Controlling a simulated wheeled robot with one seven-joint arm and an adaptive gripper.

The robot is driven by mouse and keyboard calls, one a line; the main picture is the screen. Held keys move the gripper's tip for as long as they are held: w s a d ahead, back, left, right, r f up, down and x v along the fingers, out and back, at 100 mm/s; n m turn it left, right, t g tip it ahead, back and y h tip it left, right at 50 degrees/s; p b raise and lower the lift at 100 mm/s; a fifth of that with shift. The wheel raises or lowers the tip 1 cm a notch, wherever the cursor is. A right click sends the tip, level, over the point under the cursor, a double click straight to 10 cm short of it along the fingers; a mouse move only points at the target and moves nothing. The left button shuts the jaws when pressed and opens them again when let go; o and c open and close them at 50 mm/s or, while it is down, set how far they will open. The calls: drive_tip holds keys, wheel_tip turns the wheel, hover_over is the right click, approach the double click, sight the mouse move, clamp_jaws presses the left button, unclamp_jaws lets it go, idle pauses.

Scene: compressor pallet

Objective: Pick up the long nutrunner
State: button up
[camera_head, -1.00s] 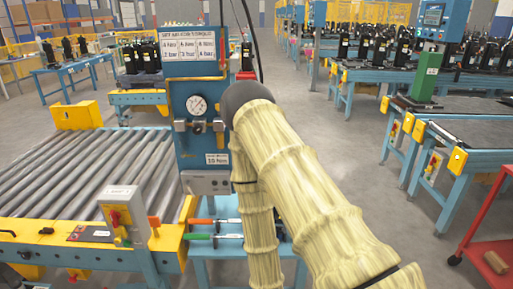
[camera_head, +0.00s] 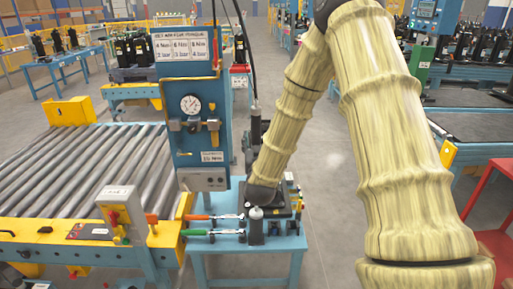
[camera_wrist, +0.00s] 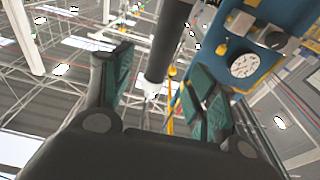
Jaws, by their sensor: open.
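A long dark cylindrical tool, apparently the long nutrunner (camera_head: 255,127), hangs upright beneath a black cable, just right of the blue gauge panel in the head view. Its lower part is hidden by my arm. In the wrist view a dark cylinder (camera_wrist: 168,45), apparently the same tool, shows beyond my fingers, between them in the picture. My gripper (camera_wrist: 158,68) is open, with teal pads on both fingers, and holds nothing.
The blue panel (camera_head: 190,145) with a gauge stands close left. A blue bench (camera_head: 235,266) below bears a short dark cylinder (camera_head: 256,230) and tools with orange (camera_head: 197,217) and green (camera_head: 195,232) handles. A roller conveyor (camera_head: 85,165) is left, a red cart (camera_head: 488,240) right.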

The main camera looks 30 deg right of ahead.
sight(256, 129)
drive_tip(key=p+x, duration=0.1)
drive_tip(key=x, duration=0.3)
drive_tip(key=shift+w+d+r+p, duration=0.1)
drive_tip(key=shift+w+p, duration=0.25)
drive_tip(key=shift+f+p+x, duration=0.1)
drive_tip(key=shift+p+x, duration=0.45)
drive_tip(key=shift+x, duration=0.55)
drive_tip(key=shift+f+p+x, duration=0.15)
drive_tip(key=shift+p+x, duration=0.4)
drive_tip(key=shift+x, duration=0.6)
clamp_jaws()
drive_tip(key=shift+w+r, duration=0.1)
